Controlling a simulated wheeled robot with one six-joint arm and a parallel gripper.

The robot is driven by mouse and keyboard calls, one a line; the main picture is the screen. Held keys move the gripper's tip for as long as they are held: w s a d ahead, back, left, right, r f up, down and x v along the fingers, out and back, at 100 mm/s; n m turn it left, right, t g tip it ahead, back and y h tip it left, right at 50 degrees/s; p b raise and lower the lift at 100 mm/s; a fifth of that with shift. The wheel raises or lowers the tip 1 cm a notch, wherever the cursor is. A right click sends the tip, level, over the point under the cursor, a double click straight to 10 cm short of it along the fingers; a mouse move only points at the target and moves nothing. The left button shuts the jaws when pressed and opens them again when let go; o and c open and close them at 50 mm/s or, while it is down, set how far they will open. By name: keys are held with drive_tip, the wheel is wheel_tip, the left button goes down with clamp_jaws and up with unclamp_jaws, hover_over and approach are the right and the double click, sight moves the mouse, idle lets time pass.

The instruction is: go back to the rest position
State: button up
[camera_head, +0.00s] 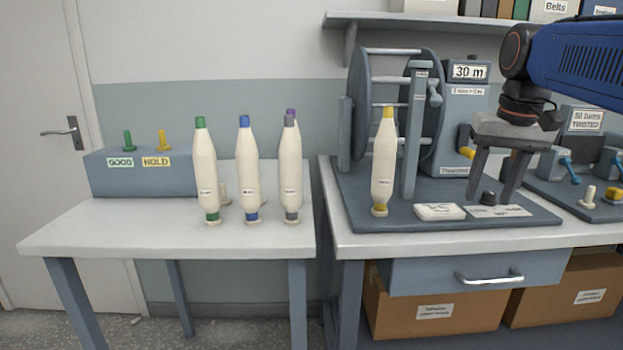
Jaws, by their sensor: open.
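My gripper (492,196) hangs from my blue arm at the right, above the right bench. Its two dark fingers point down and stand apart, with nothing between them. A bobbin with a yellow tip (384,165) stands upright on the dark base plate, left of my gripper and clear of it. On the left table stand bobbins with a green tip (205,172), a blue tip (246,172) and a grey tip (290,172).
A reel machine (357,105) with a "30 m" display (469,72) stands behind my gripper. A "GOOD"/"HOLD" box (140,183) stands on the left table (120,235), whose front is clear. A shelf (420,21) runs above.

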drive_tip(key=s+a+f+n+t, duration=0.1)
drive_tip(key=s+a+f, duration=0.2)
drive_tip(key=s+f, duration=0.6)
drive_tip(key=s+a+f+n+t, duration=0.1)
drive_tip(key=s+a+f, duration=0.2)
drive_tip(key=s+f, duration=0.5)
wheel_tip(320, 180, down, 8)
drive_tip(key=shift+s+f+n+t, duration=0.2)
drive_tip(key=shift+s+n+t, duration=0.1)
drive_tip(key=shift+s+n, duration=0.1)
